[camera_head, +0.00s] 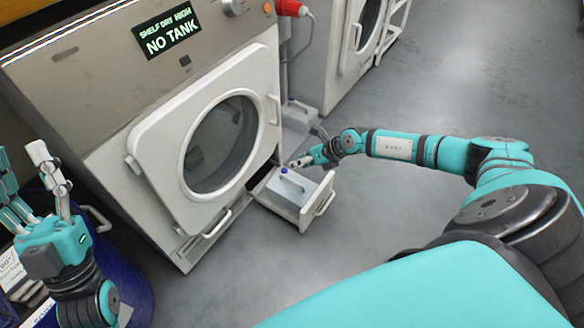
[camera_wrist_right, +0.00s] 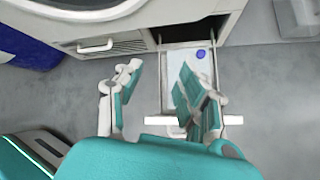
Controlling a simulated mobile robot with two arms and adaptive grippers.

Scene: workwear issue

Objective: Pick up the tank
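The tank (camera_head: 290,187) is a pale, translucent box with a blue cap and a grey handle. It sits in the pulled-out drawer (camera_head: 313,212) at the dryer's lower right. In the right wrist view the tank (camera_wrist_right: 184,66) with its blue cap shows beyond the fingers, partly hidden by the right-hand finger. My right gripper (camera_head: 308,160) is just above and behind the tank in the head view. Its fingers (camera_wrist_right: 160,88) are apart with nothing between them. My left gripper (camera_head: 35,185) is at the far left, fingers spread, empty and away from the tank.
The dryer (camera_head: 130,105) has a round closed door (camera_head: 222,140) and a display reading "NO TANK" (camera_head: 167,32). A second machine (camera_head: 335,55) stands behind. A blue bin (camera_head: 125,270) is at lower left beside my left arm. The grey floor right of the drawer is clear.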

